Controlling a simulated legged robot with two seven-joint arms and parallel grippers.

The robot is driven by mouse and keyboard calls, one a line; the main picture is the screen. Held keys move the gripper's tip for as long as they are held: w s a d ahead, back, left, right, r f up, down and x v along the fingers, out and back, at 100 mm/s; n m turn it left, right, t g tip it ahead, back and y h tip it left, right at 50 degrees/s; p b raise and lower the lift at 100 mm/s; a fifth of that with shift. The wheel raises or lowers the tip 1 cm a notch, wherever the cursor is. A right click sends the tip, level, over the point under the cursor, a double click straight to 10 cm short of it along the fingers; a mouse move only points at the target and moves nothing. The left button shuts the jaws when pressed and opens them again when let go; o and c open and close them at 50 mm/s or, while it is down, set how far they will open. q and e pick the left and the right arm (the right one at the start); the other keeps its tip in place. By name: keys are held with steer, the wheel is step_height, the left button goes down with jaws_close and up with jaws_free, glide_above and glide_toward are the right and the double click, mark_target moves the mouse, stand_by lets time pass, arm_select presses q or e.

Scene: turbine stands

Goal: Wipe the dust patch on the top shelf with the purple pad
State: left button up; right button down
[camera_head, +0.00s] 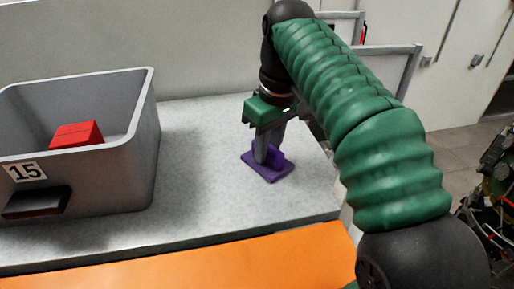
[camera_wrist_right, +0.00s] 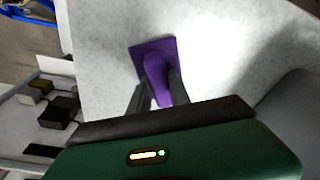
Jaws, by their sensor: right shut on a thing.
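The purple pad (camera_head: 267,167) is on the grey top shelf (camera_head: 204,180), right of the grey bin. My right gripper (camera_head: 268,152) comes down from above and is shut on the pad's raised handle. In the right wrist view the pad (camera_wrist_right: 153,52) shows between the two fingers (camera_wrist_right: 158,95), its flat base against the pale shelf surface. I cannot tell whether the base presses flat on the shelf. A darker, shadowy area of shelf lies between the bin and the pad; I cannot make out a distinct dust patch. My left gripper is not in view.
A grey bin (camera_head: 150,125) labelled 15 stands on the shelf at left, with a red box (camera_head: 76,135) inside. An orange beam (camera_head: 220,262) runs along the front edge. The shelf's right end is close to the pad. A lower level with dark blocks (camera_wrist_right: 58,112) shows in the wrist view.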

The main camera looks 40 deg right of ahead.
steer(key=shift+s+d+f, duration=0.1)
steer(key=shift+s+d, duration=0.5)
steer(key=shift+d, duration=0.15)
steer(key=shift+a, duration=0.1)
steer(key=shift+w+a, duration=0.7)
steer(key=shift+a, duration=0.25)
steer(key=shift+w+a, duration=0.6)
steer(key=shift+a, duration=0.35)
steer(key=shift+w+a, duration=0.6)
steer(key=shift+a, duration=0.3)
steer(key=shift+w+a, duration=0.4)
steer(key=shift+a, duration=0.3)
steer(key=shift+w+a, duration=0.35)
steer(key=shift+a, duration=0.35)
steer(key=shift+w+a, duration=0.5)
steer(key=shift+a, duration=0.25)
steer(key=shift+w+a, duration=0.5)
steer(key=shift+a, duration=0.25)
steer(key=shift+r, duration=0.2)
step_height(320, 180, up, 6)
steer(key=shift+d+f, duration=0.1)
steer(key=shift+d, duration=0.05)
